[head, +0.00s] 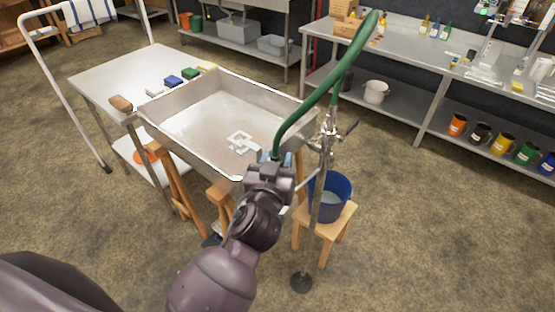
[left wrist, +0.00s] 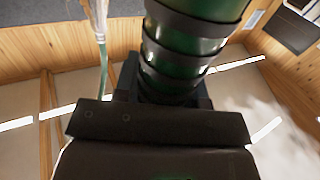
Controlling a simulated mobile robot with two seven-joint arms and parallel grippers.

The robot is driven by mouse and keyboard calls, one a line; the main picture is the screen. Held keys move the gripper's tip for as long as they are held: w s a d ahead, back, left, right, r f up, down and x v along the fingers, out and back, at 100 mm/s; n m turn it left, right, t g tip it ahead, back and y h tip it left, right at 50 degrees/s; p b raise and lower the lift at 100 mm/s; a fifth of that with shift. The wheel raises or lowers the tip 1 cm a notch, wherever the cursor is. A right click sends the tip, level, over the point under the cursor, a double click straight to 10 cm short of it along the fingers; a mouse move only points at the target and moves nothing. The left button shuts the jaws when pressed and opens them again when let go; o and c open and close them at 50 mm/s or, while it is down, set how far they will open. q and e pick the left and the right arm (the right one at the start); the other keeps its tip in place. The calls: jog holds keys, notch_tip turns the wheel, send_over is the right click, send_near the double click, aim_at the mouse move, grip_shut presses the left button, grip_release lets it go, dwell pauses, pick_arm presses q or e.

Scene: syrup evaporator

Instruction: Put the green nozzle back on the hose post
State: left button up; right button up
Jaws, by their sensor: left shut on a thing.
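My left gripper (head: 272,163) is shut on the end of a green hose, over the near edge of the pan. In the left wrist view the green nozzle (left wrist: 182,45), a thick cylinder with dark bands, stands at the gripper's dark fingers. The green hose (head: 318,96) arches from the gripper up and right, then bends over at its top. The metal hose post (head: 325,165) stands just right of the gripper, upright on a round dark foot, with valve fittings near its top. The nozzle's tip is hidden in the head view. My right gripper is not in view.
The wide metal pan (head: 188,77) lies behind the gripper, with a pale square fitting (head: 240,142) inside. A blue bucket (head: 337,186) sits on a wooden stool (head: 337,223) beside the post. A steel table (head: 98,72) is at left. Open floor lies at right.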

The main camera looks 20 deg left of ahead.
pick_arm(q)
jog(key=shift+f+b, duration=0.45)
jog(key=shift+f, duration=0.05)
dwell(0.3)
jog(key=shift+f, duration=0.1)
jog(key=shift+f+b, duration=0.25)
jog(key=shift+b, duration=0.05)
dwell(0.4)
jog(key=shift+f, duration=0.1)
dwell(0.5)
jog(key=shift+f, duration=0.15)
